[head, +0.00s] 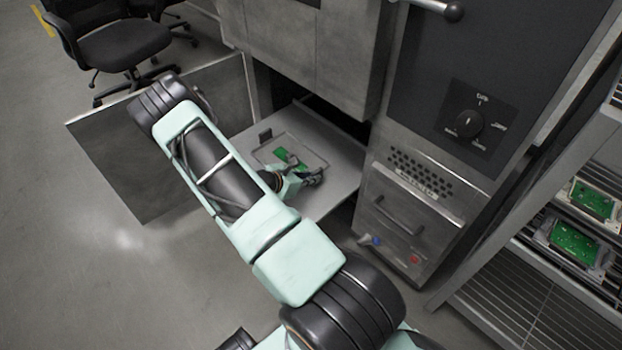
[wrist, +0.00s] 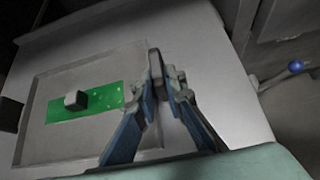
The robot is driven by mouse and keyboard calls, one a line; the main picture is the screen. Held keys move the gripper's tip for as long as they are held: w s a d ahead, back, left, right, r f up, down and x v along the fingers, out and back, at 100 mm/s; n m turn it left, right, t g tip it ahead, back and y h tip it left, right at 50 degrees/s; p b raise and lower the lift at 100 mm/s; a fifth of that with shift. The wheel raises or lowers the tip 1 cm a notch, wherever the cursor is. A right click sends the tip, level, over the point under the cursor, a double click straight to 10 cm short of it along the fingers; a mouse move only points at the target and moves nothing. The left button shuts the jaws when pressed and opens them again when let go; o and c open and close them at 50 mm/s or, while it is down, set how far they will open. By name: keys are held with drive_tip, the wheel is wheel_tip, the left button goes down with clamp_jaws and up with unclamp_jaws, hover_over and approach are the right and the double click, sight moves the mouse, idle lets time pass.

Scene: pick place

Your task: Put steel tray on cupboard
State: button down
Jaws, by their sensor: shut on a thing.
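The steel tray (head: 262,155) is a shallow, flat grey tray with a thin rim, lying on a pale pull-out shelf in the cupboard (head: 340,165). A green circuit board (wrist: 66,110) with a grey block on it lies in the tray. The tray also shows in the wrist view (wrist: 40,146). My gripper (head: 312,178) is at the tray's near right side. In the wrist view my gripper's fingers (wrist: 164,68) are closed together at the tray's right rim. The exact contact is partly hidden by the fingers.
An open cupboard door (head: 150,150) stands to the left of my arm. A steel cabinet with a dial (head: 467,123) is at the right. A rack (head: 480,275) holding green boards is at the far right. Black chairs (head: 115,40) are at the back left.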

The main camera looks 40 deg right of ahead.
drive_tip(key=shift+d+r, duration=0.1)
drive_tip(key=c, duration=2.5)
unclamp_jaws()
drive_tip(key=shift+f, duration=0.2)
drive_tip(key=o, duration=0.5)
drive_tip(key=shift+r, duration=0.1)
drive_tip(key=shift+r, duration=0.2)
drive_tip(key=p+v, duration=0.3)
drive_tip(key=v, duration=0.9)
drive_tip(key=shift+p, duration=0.35)
drive_tip(key=shift+w, duration=0.1)
